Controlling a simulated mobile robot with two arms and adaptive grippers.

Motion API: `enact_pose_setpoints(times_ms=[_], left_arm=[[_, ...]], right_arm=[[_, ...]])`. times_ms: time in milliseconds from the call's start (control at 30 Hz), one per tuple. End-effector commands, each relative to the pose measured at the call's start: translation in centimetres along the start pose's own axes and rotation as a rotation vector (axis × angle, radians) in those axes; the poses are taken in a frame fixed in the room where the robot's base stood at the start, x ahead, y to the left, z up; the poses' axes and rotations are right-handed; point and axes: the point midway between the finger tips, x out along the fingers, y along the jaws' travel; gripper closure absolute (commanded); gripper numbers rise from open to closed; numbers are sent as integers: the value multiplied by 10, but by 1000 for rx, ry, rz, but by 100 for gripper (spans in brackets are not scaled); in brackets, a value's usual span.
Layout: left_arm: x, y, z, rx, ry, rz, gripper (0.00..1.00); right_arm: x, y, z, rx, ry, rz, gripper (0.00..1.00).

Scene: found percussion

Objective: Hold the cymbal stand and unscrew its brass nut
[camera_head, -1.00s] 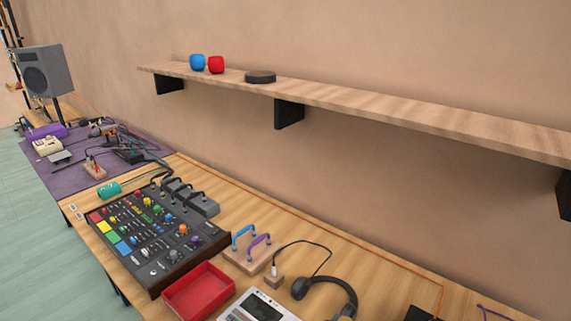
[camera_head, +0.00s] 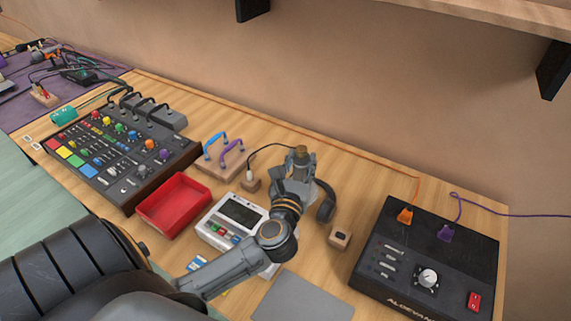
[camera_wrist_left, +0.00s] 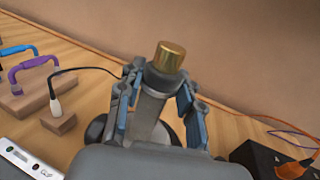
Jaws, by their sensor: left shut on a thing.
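The brass nut (camera_wrist_left: 170,57) sits at the top of the cymbal stand (camera_wrist_left: 152,104), in the middle of the left wrist view. My left gripper (camera_wrist_left: 158,92) is shut on the stand below the nut, with one finger on each side. In the head view, the left gripper (camera_head: 298,167) is above the table, and the brass nut (camera_head: 301,149) shows at its tip. My right gripper is not in view.
A white device (camera_head: 212,239), a red tray (camera_head: 176,207) and a mixer (camera_head: 135,168) are to the left. A black box (camera_head: 452,253) with cables stands to the right. A shelf (camera_head: 480,12) is on the wall above.

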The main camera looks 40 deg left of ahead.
Motion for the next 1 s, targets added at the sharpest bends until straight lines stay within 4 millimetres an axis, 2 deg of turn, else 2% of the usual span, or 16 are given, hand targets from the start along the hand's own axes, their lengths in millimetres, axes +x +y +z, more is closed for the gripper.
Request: enact_pose_setpoints(times_ms=[33,100,267,433,533,733,767,800,867,1000], left_arm=[[0,0,-12,4,-1,1,100],[0,0,-22,3,-2,-1,100],[0,0,-36,2,-3,-1,100],[0,0,-60,4,-2,-2,100],[0,0,-67,2,-4,-2,100],[0,0,-68,0,-5,-2,100],[0,0,-68,0,-3,-2,60],[0,0,-68,0,-3,-2,52],[0,0,-68,0,-3,-2,41],[0,0,-68,0,-3,-2,41]], right_arm=[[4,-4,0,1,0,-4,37],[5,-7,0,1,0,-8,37],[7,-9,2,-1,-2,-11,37],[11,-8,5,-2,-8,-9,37],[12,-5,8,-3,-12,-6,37],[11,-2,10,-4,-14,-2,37],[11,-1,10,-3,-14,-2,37],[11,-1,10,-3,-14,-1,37],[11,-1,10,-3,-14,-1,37],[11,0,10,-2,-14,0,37]])
